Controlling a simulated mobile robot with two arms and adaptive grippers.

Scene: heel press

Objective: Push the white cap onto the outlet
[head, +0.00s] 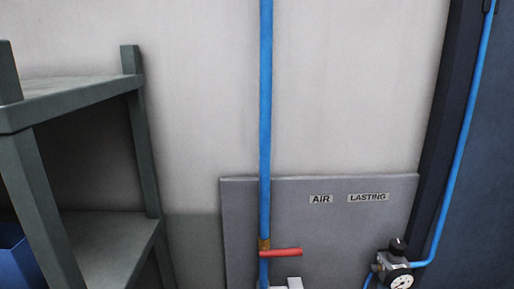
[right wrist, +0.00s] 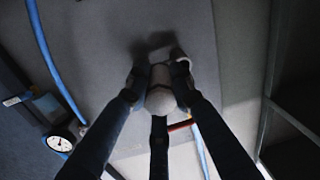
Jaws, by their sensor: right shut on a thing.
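In the right wrist view, a white rounded cap (right wrist: 160,100) sits between the fingertips of my right gripper (right wrist: 159,82), which is shut on it. The dark fingers reach in from the bottom, with the grey panel behind them. A darker band crosses the white shape; I cannot tell whether the cap touches anything beyond it. The outlet cannot be made out in either view; the fingers and cap may hide it. In the head view, a pale piece (head: 294,283) is cut off at the bottom edge; I cannot tell what it is. My left gripper is not in view.
A blue pipe (head: 265,120) with a red lever (head: 281,252) runs down the grey panel (head: 340,235), labelled AIR and LASTING. A regulator with a gauge (head: 401,281) is at the lower right. A green-grey shelf (head: 75,102) with a blue bin (head: 14,255) stands left.

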